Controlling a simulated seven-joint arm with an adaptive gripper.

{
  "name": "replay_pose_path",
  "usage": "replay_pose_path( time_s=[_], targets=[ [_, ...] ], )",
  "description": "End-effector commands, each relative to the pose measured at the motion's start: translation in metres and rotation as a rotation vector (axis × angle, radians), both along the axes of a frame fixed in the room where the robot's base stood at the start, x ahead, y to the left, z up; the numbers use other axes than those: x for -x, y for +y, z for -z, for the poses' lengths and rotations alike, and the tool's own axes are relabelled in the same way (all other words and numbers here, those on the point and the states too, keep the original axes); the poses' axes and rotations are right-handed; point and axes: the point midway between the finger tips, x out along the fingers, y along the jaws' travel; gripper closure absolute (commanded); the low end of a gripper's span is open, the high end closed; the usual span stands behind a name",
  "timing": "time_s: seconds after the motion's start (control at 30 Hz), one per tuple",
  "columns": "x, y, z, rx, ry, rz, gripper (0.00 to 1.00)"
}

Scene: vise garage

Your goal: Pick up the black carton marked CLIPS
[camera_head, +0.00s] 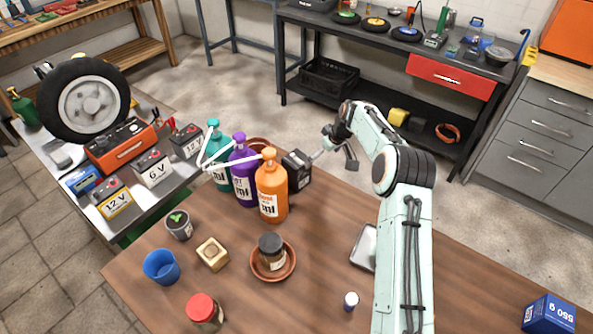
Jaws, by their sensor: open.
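A black carton (297,168) with pale marking on its front stands on the brown table, just right of and behind the orange pump bottle. The marking is too small to read for certain; no other carton like it shows on this table. My gripper (334,158) is open and empty at the table's far edge, just right of the carton, its fingers apart. One finger reaches toward the carton's right side; I cannot tell whether it touches.
Orange (271,190), purple (243,175) and teal (216,160) pump bottles crowd the carton's left. A jar (271,249) on a saucer, a wooden block (212,253), blue cup (160,266) and red-lidded jar (204,312) stand nearer. A blue box (549,315) is far right.

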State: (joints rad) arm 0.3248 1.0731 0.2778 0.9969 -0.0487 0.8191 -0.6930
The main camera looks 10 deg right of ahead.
Motion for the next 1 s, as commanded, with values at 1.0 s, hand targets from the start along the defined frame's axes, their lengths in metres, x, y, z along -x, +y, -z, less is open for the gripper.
replay_pose_path(
  time_s=[1.0],
  targets=[
    [-0.029,0.065,0.051,0.021,-0.026,-0.096,0.27]
  ],
)
